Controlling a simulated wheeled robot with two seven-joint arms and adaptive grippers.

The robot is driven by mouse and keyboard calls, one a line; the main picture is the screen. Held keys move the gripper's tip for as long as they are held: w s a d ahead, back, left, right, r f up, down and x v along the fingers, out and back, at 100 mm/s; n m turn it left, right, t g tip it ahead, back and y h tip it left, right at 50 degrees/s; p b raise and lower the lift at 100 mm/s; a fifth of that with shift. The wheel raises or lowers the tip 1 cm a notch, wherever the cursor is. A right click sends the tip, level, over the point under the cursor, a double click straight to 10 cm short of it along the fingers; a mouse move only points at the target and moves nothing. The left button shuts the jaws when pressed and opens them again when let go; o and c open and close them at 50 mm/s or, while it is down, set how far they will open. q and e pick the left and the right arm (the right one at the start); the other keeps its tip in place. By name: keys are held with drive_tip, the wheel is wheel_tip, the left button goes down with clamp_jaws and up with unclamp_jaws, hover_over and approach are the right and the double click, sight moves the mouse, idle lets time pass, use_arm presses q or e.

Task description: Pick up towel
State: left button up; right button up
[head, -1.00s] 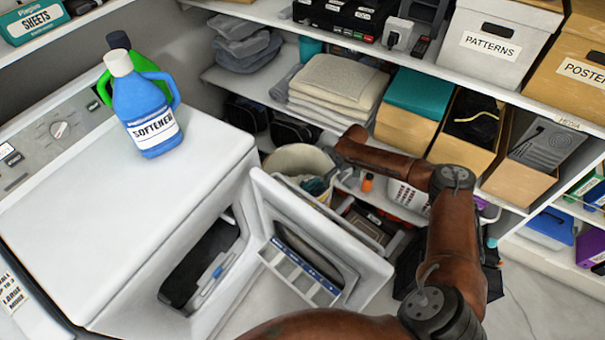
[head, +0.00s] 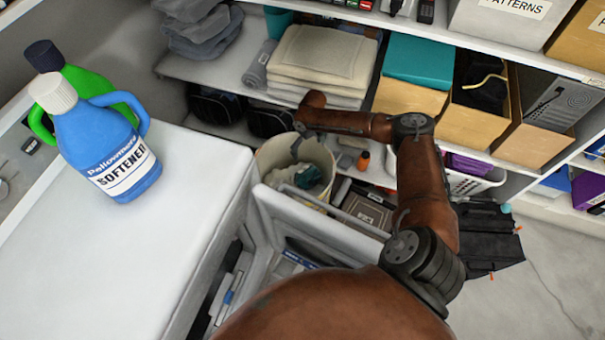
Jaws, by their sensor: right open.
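A stack of folded cream and beige towels (head: 322,58) lies on the middle shelf. A rolled grey towel (head: 259,66) lies at its left, and folded grey cloths (head: 196,28) are piled further left. Crumpled greenish cloth (head: 307,176) and pale cloth lie in a cream bucket (head: 272,157) on the floor. My right arm reaches up from the bottom and bends left. My right gripper (head: 297,148) is open at the bucket's back rim, above the cloth and below the towel shelf. Its fingers are small and dark in this view. My left gripper is out of view.
A white washer (head: 150,235) with blue softener (head: 104,150) and green bottles (head: 85,85) stands at left. Its open door (head: 320,225) is beside the bucket. Boxes (head: 410,96) fill the shelf right of the towels. An orange-capped bottle (head: 363,160) stands right of the bucket.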

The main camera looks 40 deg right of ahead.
drive_tip(key=b, duration=0.5)
hover_over(310, 172)
wheel_tip(310, 172, down, 8)
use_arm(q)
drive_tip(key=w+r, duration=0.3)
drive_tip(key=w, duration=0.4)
use_arm(e)
drive_tip(key=shift+g, duration=0.3)
wheel_tip(310, 172, down, 7)
drive_tip(key=b, duration=0.3)
drive_tip(key=shift+w+a, duration=0.15)
drive_tip(key=shift+f+b, duration=0.3)
drive_tip(key=shift+f, duration=0.15)
drive_tip(key=f+b, duration=0.1)
drive_tip(key=f, duration=0.2)
drive_tip(key=f+b, duration=0.1)
drive_tip(key=shift+s+f+b, duration=0.15)
drive_tip(key=shift+s+b, duration=0.1)
drive_tip(key=shift+b, duration=0.05)
drive_tip(key=shift+f, duration=0.1)
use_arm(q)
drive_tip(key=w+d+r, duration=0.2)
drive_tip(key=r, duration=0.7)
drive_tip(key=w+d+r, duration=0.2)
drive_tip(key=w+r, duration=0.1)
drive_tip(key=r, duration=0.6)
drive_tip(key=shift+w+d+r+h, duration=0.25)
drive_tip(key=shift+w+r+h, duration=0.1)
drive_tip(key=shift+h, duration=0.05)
